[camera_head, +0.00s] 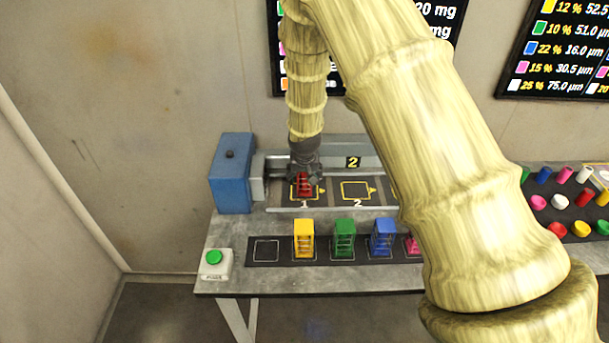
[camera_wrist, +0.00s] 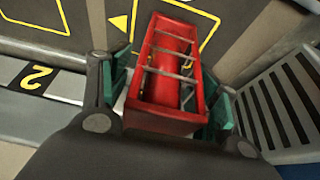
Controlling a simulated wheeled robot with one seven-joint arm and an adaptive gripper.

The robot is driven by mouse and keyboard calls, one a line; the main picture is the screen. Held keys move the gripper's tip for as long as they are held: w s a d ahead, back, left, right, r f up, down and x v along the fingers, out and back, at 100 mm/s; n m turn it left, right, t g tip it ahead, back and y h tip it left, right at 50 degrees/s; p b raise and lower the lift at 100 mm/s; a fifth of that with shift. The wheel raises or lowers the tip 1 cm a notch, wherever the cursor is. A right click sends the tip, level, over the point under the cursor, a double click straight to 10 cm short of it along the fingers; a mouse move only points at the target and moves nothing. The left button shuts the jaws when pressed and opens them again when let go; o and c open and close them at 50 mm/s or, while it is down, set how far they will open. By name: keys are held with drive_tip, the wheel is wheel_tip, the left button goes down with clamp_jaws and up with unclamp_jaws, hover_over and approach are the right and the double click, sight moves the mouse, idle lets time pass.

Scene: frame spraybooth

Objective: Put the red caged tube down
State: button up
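The red caged tube (camera_head: 304,184) is a red open frame with a red cylinder and grey bars inside. In the wrist view the red caged tube (camera_wrist: 172,75) sits between the two green-padded fingers of my gripper (camera_wrist: 170,100), which close on its sides. In the head view my gripper (camera_head: 304,170) points down over the yellow-outlined square marked 1 on the conveyor-like tray (camera_head: 337,195). The tube is at that square; whether its base touches the surface I cannot tell. The square marked 2 (camera_head: 356,190) is empty.
A blue box (camera_head: 231,173) stands left of the tray. In front, a dark strip holds yellow (camera_head: 304,238), green (camera_head: 344,238), blue (camera_head: 383,237) and pink caged tubes, with an empty outlined slot (camera_head: 266,250) at left. A green button (camera_head: 214,258) is near the front-left edge.

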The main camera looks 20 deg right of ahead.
drive_tip(key=shift+r, duration=0.1)
drive_tip(key=shift+r, duration=0.15)
drive_tip(key=b+v, duration=0.3)
drive_tip(key=v, duration=0.9)
